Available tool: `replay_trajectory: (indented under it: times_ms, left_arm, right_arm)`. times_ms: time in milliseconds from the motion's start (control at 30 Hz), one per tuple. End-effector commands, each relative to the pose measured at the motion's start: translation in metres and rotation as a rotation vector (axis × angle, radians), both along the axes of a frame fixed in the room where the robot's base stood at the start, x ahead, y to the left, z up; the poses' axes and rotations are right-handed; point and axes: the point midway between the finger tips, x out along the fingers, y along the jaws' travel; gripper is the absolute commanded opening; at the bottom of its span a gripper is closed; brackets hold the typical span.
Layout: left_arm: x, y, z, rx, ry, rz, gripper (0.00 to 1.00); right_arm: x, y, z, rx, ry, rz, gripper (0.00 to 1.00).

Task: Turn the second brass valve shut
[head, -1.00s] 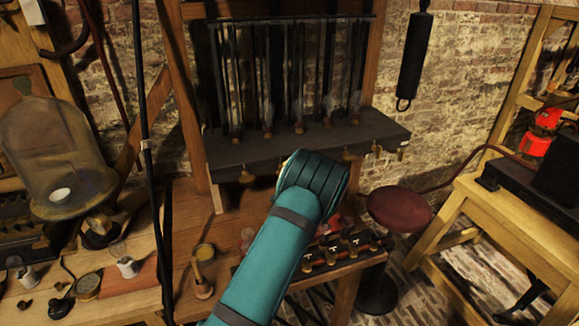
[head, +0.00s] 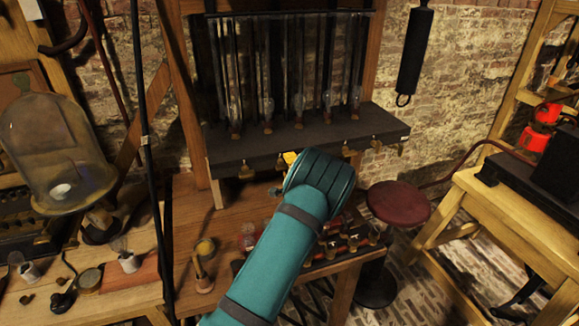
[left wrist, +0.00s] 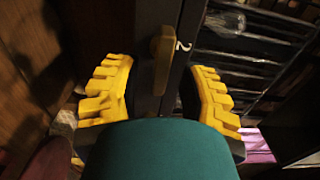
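The dark shelf (head: 235,148) has several brass valves along its front edge. The leftmost valve (head: 246,170) shows left of my left arm. In the left wrist view, a brass valve (left wrist: 162,52) stands beside a white "2" (left wrist: 183,46) on the dark edge. My left gripper (left wrist: 161,78) is open, with one yellow finger on each side of this valve and visible gaps between. In the head view only a bit of yellow finger (head: 289,157) shows; the teal arm hides the rest. My right gripper is not in view.
Glass tubes stand in the rack above the shelf. Below it, a wooden bench (head: 185,215) holds a small brass-topped piece (head: 203,270), and jars partly hidden by my arm. A red round stool (head: 398,202) stands to the right. A black cable hangs at left.

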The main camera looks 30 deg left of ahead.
Motion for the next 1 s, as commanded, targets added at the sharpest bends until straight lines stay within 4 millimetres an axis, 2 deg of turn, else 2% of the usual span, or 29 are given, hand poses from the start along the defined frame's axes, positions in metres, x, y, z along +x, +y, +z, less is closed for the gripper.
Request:
replay_trajectory:
  times_ms: [367, 800, 1000]
  left_arm:
    - [-0.004, -0.006, -0.001, -0.002, 0.003, -0.001, 0.40]
    - [-0.057, -0.068, -0.001, -0.002, 0.003, -0.002, 0.40]
    - [-0.073, -0.087, -0.001, -0.002, 0.001, -0.001, 0.40]
  right_arm:
    - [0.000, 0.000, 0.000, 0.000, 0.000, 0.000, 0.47]
    - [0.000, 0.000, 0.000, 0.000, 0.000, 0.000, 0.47]
    - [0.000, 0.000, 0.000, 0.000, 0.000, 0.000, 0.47]
